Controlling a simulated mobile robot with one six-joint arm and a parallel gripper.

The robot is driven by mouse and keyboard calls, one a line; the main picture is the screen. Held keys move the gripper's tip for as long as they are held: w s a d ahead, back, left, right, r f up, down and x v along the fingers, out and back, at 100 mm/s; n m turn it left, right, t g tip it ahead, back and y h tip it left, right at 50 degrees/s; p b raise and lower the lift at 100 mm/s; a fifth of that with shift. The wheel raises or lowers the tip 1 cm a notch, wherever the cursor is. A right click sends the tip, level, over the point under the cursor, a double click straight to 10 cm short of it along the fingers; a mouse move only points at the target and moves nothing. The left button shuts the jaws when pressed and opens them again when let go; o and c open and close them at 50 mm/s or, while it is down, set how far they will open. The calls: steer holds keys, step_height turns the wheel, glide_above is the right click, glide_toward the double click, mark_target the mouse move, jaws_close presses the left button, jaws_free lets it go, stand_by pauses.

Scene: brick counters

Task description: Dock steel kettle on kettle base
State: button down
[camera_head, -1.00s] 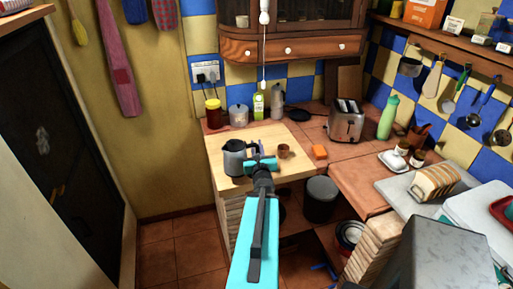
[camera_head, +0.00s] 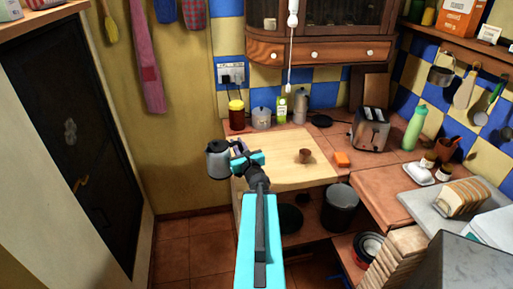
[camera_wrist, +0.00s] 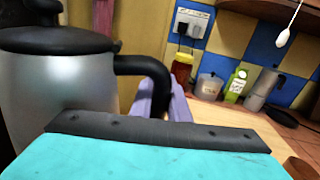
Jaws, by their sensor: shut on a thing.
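The steel kettle (camera_head: 219,161) has a grey body with a black lid and handle. In the head view it hangs upright beside the left edge of the wooden board. My gripper (camera_head: 240,150) is shut on its handle. In the wrist view the kettle (camera_wrist: 62,95) fills the left side, and its black handle reaches right toward my gripper's pale purple fingers (camera_wrist: 163,100). The grip itself is partly hidden.
A brown cup (camera_head: 305,156) stands on the board (camera_head: 275,176). The toaster (camera_head: 370,130) is right of the disc.

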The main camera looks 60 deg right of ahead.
steer(key=w+a+n+t+y+b, duration=0.15)
steer(key=w+a+n+y, duration=0.35)
steer(key=w+a, duration=0.65)
steer(key=w+a+n+t+y+b, duration=0.15)
steer(key=w+a+n+y, duration=0.45)
steer(key=a, duration=1)
steer(key=a+f+n+g+y+b, duration=0.1)
steer(key=a+y, duration=0.6)
steer(key=a, duration=0.8)
steer(key=a+f+n+g+y+b, duration=0.1)
steer(key=a+f+n+g+y, duration=0.2)
steer(key=a, duration=1.3)
steer(key=n+g+y, duration=0.2)
steer(key=n+y, duration=0.1)
steer(key=y, duration=0.1)
steer(key=shift+w+a+f+g+y+b, duration=0.2)
steer(key=shift+w+a+g+y+b, duration=0.05)
steer(key=shift+w+g+y+b, duration=0.1)
steer(key=shift+s+d, duration=0.1)
